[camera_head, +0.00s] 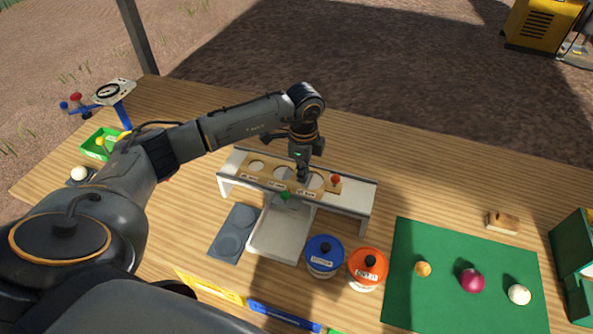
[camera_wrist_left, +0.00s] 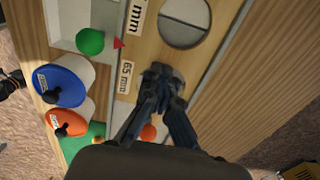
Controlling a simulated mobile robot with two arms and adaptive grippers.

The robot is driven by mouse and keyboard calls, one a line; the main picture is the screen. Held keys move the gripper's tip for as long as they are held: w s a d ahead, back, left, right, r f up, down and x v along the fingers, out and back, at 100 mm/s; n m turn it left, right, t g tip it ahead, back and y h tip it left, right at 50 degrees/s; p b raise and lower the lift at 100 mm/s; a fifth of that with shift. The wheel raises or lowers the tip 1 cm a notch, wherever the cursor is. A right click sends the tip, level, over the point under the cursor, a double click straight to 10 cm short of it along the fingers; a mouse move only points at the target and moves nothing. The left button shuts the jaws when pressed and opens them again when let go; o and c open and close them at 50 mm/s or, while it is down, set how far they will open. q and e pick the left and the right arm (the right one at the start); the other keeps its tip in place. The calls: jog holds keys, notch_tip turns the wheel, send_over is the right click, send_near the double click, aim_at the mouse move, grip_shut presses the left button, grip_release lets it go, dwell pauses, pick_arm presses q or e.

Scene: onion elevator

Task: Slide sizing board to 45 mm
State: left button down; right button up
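The sizing board (camera_head: 270,179) is a wooden strip with round holes and size labels, lying on a pale raised rail stand (camera_head: 358,199). A red knob (camera_head: 336,179) stands at its right end. In the left wrist view the board (camera_wrist_left: 148,50) shows a "65 mm" label near my fingertips and one large hole. A red pointer (camera_wrist_left: 118,43) lies beside the board, between two labels. My left gripper (camera_head: 302,176) points down over the board, left of the red knob. Its fingertips (camera_wrist_left: 162,72) look shut together, with nothing seen between them. The knob (camera_wrist_left: 148,132) shows behind the fingers.
Blue (camera_head: 324,257) and orange (camera_head: 367,269) lidded containers stand close by. A green mat (camera_head: 450,300) with several onions lies at right. The table behind the stand is clear.

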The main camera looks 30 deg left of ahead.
aim_at(322, 186)
pick_arm(q)
jog(key=shift+w+d+f, duration=0.1)
jog(key=shift+w+d, duration=0.05)
jog(key=shift+d, duration=0.75)
jog(key=shift+w+d+f, duration=0.1)
jog(key=shift+w+d, duration=0.1)
jog(key=shift+d, duration=0.7)
jog(key=shift+w+d+f, duration=0.1)
jog(key=shift+w+d, duration=0.05)
jog(key=shift+d, duration=0.75)
jog(key=shift+w+d+b, duration=0.1)
jog(key=shift+w+d, duration=0.15)
jog(key=shift+d, duration=0.75)
jog(key=shift+w+d+b, duration=0.1)
jog(key=shift+w+d, duration=0.1)
jog(key=shift+d, duration=0.85)
jog(key=shift+w+d+b, duration=0.1)
jog(key=shift+w+d, duration=0.15)
jog(key=shift+d, duration=0.75)
jog(key=c, duration=1.4)
grip_release()
jog(key=shift+c, duration=0.2)
jog(key=shift+w, duration=0.15)
jog(key=shift+w+r, duration=0.1)
jog(key=shift+r, duration=0.1)
